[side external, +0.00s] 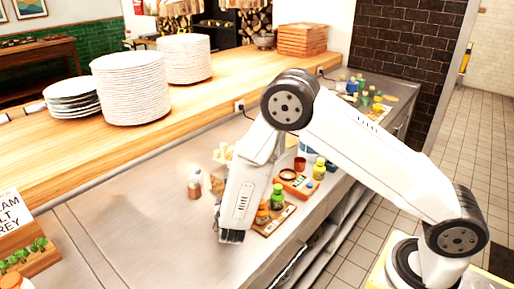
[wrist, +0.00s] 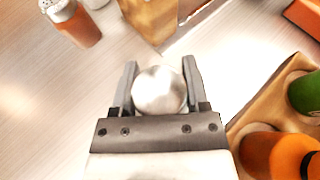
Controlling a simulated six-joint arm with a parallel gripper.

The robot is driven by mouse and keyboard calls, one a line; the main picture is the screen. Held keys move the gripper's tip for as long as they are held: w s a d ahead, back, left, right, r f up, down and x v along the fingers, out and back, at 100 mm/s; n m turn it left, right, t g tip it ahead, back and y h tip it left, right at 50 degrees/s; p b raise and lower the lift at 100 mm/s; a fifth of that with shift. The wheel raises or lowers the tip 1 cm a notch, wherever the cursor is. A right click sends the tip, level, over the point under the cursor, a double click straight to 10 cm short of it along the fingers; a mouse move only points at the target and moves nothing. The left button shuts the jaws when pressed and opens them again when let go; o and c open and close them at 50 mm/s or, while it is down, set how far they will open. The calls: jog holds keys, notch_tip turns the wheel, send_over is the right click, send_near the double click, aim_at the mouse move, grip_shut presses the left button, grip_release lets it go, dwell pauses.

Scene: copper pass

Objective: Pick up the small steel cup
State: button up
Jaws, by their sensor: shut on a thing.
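The small steel cup (wrist: 160,91) shows in the wrist view as a round, shiny silver shape. It sits between the two fingers of my gripper (wrist: 160,88), which are shut on it. I cannot tell from this view whether it touches the counter. In the side external view my gripper (side external: 232,236) is low over the steel counter, near its front edge, and the cup is hidden there.
A wooden tray (wrist: 240,127) with orange and green bottles stands close to the right of my gripper. A shaker bottle (wrist: 75,22) and a brown box (wrist: 150,18) stand ahead. Plate stacks (side external: 131,88) stand on the wooden ledge. The counter's left (side external: 130,215) is clear.

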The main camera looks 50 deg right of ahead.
jog(key=shift+r, duration=0.1)
jog(key=shift+r, duration=0.7)
jog(key=s+r, duration=0.3)
jog(key=s, duration=0.1)
jog(key=s+r, duration=0.4)
jog(key=s, duration=0.1)
jog(key=s+r, duration=0.4)
jog(key=s, duration=0.1)
jog(key=shift+d+r, duration=0.2)
jog(key=shift+d, duration=0.1)
jog(key=shift+w, duration=0.1)
